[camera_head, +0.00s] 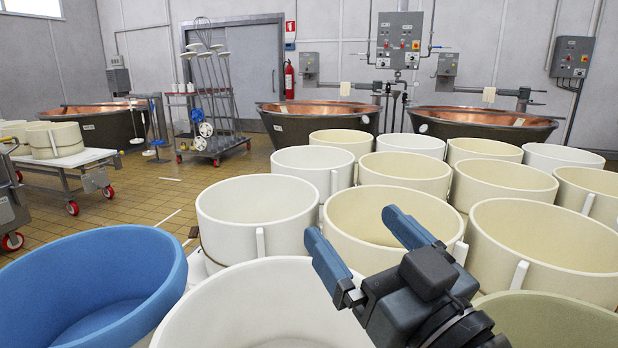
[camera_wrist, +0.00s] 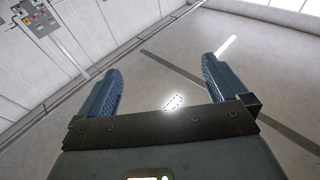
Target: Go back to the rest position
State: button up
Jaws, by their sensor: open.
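My gripper (camera_head: 362,240) is raised in front of the tubs in the head view, at the lower right of centre. Its two blue fingers are apart with nothing between them. In the wrist view my gripper (camera_wrist: 158,88) points up toward the ceiling (camera_wrist: 180,60), with both fingers spread and empty. My gripper hides part of the white and cream tubs behind it.
A blue tub (camera_head: 95,285) stands at the lower left. A white tub (camera_head: 258,205) and several cream tubs (camera_head: 545,235) crowd the right. Copper vats (camera_head: 318,118) line the back wall. A wheeled rack (camera_head: 213,110) stands behind.

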jog(key=s+d+f+m+g+h+b, duration=0.1)
jog(key=s+d+f+m+h+b, duration=0.2)
jog(key=s+f, duration=0.6)
jog(key=s+d+f+m+g+h+b, duration=0.1)
jog(key=s+d+f+m+h+b, duration=0.2)
jog(key=s+f, duration=0.65)
jog(key=s+d+f+m+g+h+b, duration=0.1)
jog(key=s+d+f+m+h+b, duration=0.2)
jog(key=s+f, duration=0.65)
jog(key=s+d+f+n+b, duration=0.1)
jog(key=s+d+f+n, duration=0.2)
jog(key=s+d+f, duration=0.3)
notch_tip(320, 180, up, 14)
jog(key=s+p, duration=0.1)
jog(key=p, duration=1.2)
jog(key=shift+d+r+g, duration=0.25)
jog(key=shift+d+g, duration=0.05)
jog(key=shift+g, duration=0.1)
jog(key=shift+f, duration=0.15)
